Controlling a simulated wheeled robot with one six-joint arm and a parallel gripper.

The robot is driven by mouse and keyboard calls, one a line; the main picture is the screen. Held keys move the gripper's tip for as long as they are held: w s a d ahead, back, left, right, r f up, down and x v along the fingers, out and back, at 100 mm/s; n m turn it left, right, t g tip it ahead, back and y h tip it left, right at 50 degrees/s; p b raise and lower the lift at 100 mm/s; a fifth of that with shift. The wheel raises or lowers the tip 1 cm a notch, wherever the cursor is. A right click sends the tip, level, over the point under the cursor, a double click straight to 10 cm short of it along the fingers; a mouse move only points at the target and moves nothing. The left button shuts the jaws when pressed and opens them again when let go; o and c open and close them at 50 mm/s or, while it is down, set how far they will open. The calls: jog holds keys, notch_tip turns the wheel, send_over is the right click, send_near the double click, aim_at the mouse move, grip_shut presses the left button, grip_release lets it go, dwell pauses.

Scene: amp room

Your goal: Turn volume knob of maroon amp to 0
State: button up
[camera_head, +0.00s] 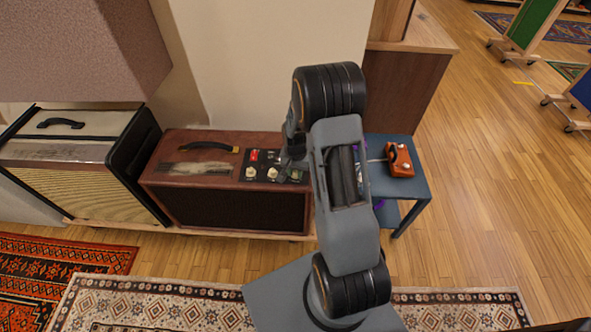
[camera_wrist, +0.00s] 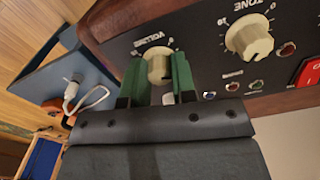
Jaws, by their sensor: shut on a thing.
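The maroon amp (camera_head: 210,178) stands against the wall, with a black control panel on its top right. In the wrist view, the cream volume knob (camera_wrist: 158,66) sits under an upside-down VOLUME label. The green fingers of my gripper (camera_wrist: 158,82) are shut on this knob, one on each side. The knob's pointer and exact setting cannot be made out. In the head view, my gripper (camera_head: 291,174) is at the right end of the panel, and my arm hides part of it.
The cream tone knob (camera_wrist: 249,38) is beside the volume knob, with small jacks and a red switch (camera_wrist: 308,72) nearby. A cream-fronted amp (camera_head: 75,170) stands left. A blue table (camera_head: 412,188) with an orange device (camera_head: 400,160) stands right. Wooden floor is open farther right.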

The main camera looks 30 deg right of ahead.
jog(key=n, duration=0.5)
jog(key=shift+n+p, duration=0.3)
jog(key=shift+p, duration=0.1)
jog(key=n, duration=0.5)
jog(key=shift+n+p, duration=0.3)
jog(key=shift+n, duration=0.3)
jog(key=o, duration=0.9)
jog(key=shift+o, duration=0.2)
notch_tip(320, 180, up, 14)
jog(key=p, duration=0.3)
jog(key=shift+f, duration=0.1)
